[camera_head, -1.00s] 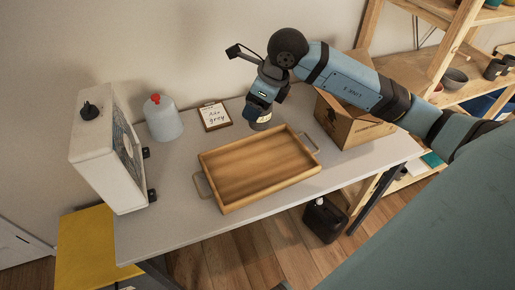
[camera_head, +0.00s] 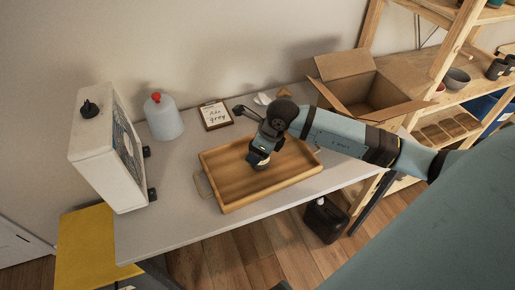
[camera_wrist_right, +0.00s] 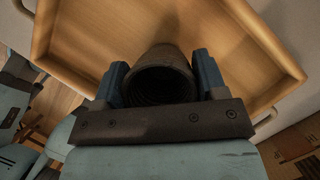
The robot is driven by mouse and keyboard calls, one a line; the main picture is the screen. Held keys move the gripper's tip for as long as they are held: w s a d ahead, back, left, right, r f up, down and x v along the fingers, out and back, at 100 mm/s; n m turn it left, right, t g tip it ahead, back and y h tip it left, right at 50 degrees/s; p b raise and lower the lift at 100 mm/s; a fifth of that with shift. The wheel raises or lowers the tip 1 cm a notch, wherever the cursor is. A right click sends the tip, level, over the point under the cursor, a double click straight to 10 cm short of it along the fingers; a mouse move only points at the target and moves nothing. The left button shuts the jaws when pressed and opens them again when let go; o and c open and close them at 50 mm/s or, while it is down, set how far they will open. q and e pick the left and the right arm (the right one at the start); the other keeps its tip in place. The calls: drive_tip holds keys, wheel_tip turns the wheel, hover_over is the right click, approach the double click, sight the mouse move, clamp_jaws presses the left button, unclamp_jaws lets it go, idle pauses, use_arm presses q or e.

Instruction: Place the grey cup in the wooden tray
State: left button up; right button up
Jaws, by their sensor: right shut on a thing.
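The wooden tray (camera_head: 228,181) lies on the grey table, with a metal handle at each end. My right gripper (camera_head: 260,161) is over the inside of the tray, right of its middle. In the right wrist view its two fingers close on either side of the dark grey cup (camera_wrist_right: 160,62). The cup's round opening faces the wrist camera, and the tray floor (camera_wrist_right: 95,35) shows behind it. In the head view the gripper mostly hides the cup. I cannot tell whether the cup touches the tray floor. My left gripper is not in view.
An open cardboard box (camera_head: 365,88) stands at the table's back right. Wooden shelves (camera_head: 455,45) stand at the right.

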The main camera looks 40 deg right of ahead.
drive_tip(key=o, duration=0.6)
drive_tip(key=shift+f, duration=0.15)
drive_tip(key=o, duration=0.4)
drive_tip(key=shift+o, duration=0.2)
drive_tip(key=shift+r, duration=0.2)
drive_tip(key=v, duration=1.2)
drive_tip(key=shift+a, duration=0.1)
